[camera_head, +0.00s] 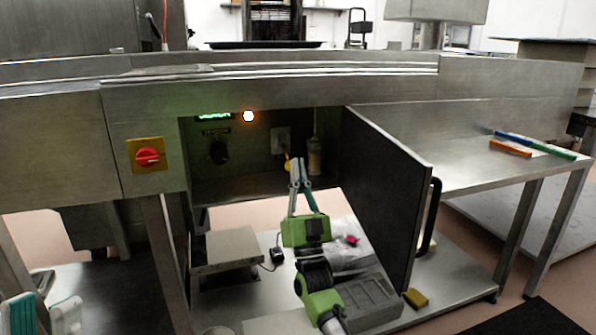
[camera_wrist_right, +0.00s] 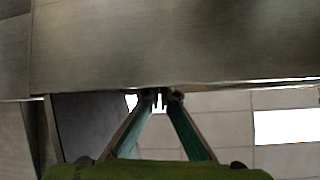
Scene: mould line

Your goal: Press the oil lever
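A small yellow lever-like part (camera_head: 287,160) shows inside the open cabinet, just left of my right gripper's tips; I take it for the oil lever. A clear cylinder (camera_head: 314,155), perhaps the oil reservoir, stands to its right. My right gripper (camera_head: 298,162) points up into the cabinet opening with its fingers brought together and nothing seen between them. It partly covers the lever area, and contact cannot be told. In the right wrist view its fingertips (camera_wrist_right: 162,97) meet below a steel panel; the lever is not visible there. My left gripper (camera_head: 45,308) is at the lower left, fingers apart and empty.
The cabinet door (camera_head: 385,190) stands open close to the right of my right arm. A red rotary switch (camera_head: 148,157) on a yellow plate is left of the opening. A lower shelf (camera_head: 235,300) holds a grey box (camera_head: 368,298).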

